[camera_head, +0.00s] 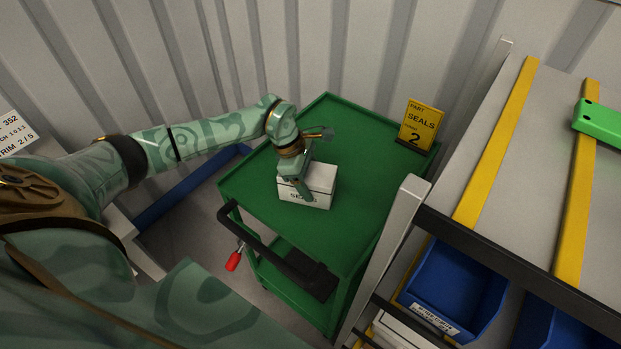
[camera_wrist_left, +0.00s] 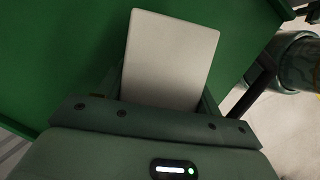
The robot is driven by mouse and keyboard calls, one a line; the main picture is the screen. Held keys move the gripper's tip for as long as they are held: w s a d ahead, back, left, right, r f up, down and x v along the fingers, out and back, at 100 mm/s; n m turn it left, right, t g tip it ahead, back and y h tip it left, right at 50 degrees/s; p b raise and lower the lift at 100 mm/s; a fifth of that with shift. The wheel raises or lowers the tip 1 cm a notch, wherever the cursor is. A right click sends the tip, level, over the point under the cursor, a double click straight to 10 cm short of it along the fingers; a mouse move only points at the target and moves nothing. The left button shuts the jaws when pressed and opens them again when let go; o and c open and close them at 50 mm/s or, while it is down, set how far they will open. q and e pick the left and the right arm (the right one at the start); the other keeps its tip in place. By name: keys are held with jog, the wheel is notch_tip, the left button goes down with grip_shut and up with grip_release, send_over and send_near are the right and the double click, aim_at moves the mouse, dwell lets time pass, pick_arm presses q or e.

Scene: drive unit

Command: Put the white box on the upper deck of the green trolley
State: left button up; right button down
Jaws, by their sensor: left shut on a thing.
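The white box (camera_head: 319,178) is at the middle of the green trolley's upper deck (camera_head: 363,185). Dark lettering shows on its front side, partly hidden by my gripper. My left gripper (camera_head: 302,190) comes down on the box from above and is shut on it. In the left wrist view the box's pale top (camera_wrist_left: 170,58) lies between the fingers, with the green deck (camera_wrist_left: 60,50) behind it. Whether the box's underside touches the deck I cannot tell. My right gripper is not in view.
A yellow sign (camera_head: 420,125) reading "SEALS 2" stands at the deck's right back edge. The trolley's black handle (camera_head: 270,245) is at the front. A rack with blue bins (camera_head: 455,285) stands close on the right. The deck around the box is clear.

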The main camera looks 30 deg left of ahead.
pick_arm(q)
jog(key=o, duration=1.3)
jog(key=shift+a+r, duration=0.1)
jog(key=shift+r, duration=0.2)
jog(key=p+v, duration=0.1)
jog(key=v, duration=1)
jog(key=shift+s+a+r, duration=0.1)
jog(key=shift+a+r, duration=0.05)
jog(key=shift+r, duration=0.1)
